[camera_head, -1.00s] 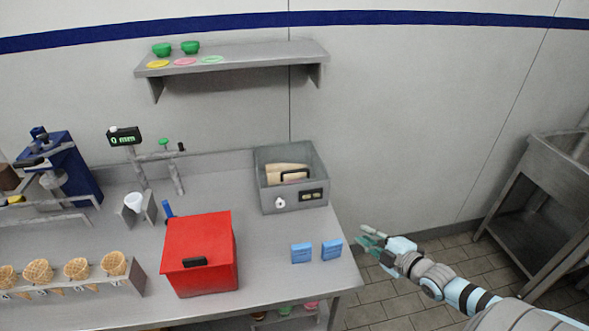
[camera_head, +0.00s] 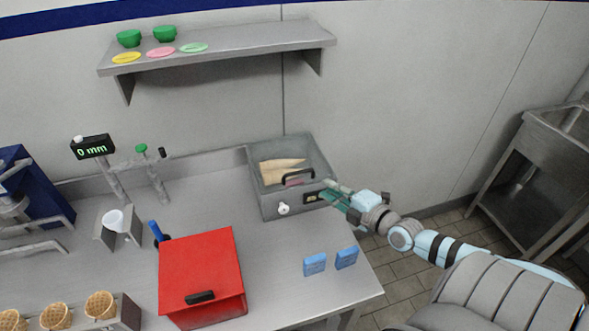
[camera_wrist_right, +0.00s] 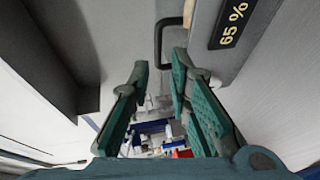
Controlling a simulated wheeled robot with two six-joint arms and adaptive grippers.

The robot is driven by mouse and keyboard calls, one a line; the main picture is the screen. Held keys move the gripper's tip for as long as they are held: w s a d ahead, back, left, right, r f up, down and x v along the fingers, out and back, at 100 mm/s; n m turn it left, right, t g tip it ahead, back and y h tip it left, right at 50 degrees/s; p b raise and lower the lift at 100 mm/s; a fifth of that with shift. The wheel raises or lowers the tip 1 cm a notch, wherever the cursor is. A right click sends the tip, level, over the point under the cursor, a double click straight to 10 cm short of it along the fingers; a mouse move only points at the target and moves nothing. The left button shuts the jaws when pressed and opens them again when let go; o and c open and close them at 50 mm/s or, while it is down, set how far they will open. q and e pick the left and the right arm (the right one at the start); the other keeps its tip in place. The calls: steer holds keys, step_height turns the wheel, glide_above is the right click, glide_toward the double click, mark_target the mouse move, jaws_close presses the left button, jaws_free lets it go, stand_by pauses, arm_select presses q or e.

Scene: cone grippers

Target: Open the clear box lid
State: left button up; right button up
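The clear box (camera_head: 268,208) stands at the back right of the worktop, with cones (camera_head: 280,166) showing inside. Its lid looks shut, with a black handle (camera_head: 298,174) at the front edge. The handle also shows in the right wrist view (camera_wrist_right: 159,42), just beyond the fingertips. My right gripper (camera_head: 330,191) is at the box's front right corner, beside the display and short of the handle. In the right wrist view its two green fingers (camera_wrist_right: 161,68) are apart with nothing held between them. My left gripper is not in view.
A red box (camera_head: 200,265) with a black handle stands on the worktop at the front. Two small blue boxes (camera_head: 315,264) (camera_head: 346,257) sit near the right edge. A shelf (camera_head: 230,45) is on the wall above. A 65 % display (camera_wrist_right: 233,22) is close to my right fingers.

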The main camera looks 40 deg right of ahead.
mark_target(299, 172)
steer(key=w+f+b, duration=0.1)
steer(key=w+b, duration=0.1)
steer(key=w, duration=0.2)
steer(key=w+a+b, duration=0.1)
steer(key=w+b, duration=0.1)
steer(key=w, duration=0.2)
steer(key=w+f+b, duration=0.1)
steer(key=w+b, duration=0.1)
steer(key=w, duration=0.2)
steer(key=shift+a+f+b, duration=0.3)
steer(key=shift+w, duration=0.2)
steer(key=shift+s+r, duration=0.2)
steer(key=shift+r, duration=0.05)
steer(key=shift+w, duration=0.1)
jaws_close()
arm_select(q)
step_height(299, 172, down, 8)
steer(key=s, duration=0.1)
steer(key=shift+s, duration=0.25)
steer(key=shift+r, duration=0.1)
